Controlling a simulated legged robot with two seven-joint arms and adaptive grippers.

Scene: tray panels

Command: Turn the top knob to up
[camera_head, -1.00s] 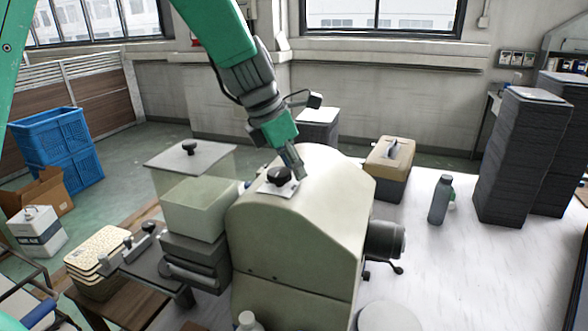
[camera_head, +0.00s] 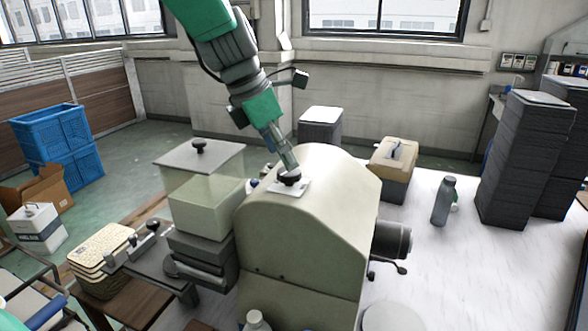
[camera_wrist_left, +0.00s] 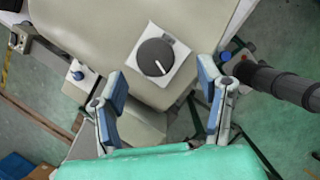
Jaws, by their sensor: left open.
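The top knob (camera_head: 289,177) is a round black dial on a white square plate (camera_head: 304,187), on top of the beige machine (camera_head: 310,225). In the left wrist view the knob (camera_wrist_left: 155,57) has a white pointer line toward the lower right of its face. My left gripper (camera_head: 287,166) is just above the knob in the head view. Its two blue-padded fingers (camera_wrist_left: 162,88) are wide apart in the wrist view, with the knob ahead of and between them, not gripped. My right gripper is not in view.
A lidded clear box with a black knob (camera_head: 199,147) and a pale green block (camera_head: 207,207) stand left of the machine. A toolbox (camera_head: 393,164), a grey bottle (camera_head: 443,201) and dark stacks (camera_head: 526,160) are to the right. White tabletop (camera_head: 440,270) is free at right.

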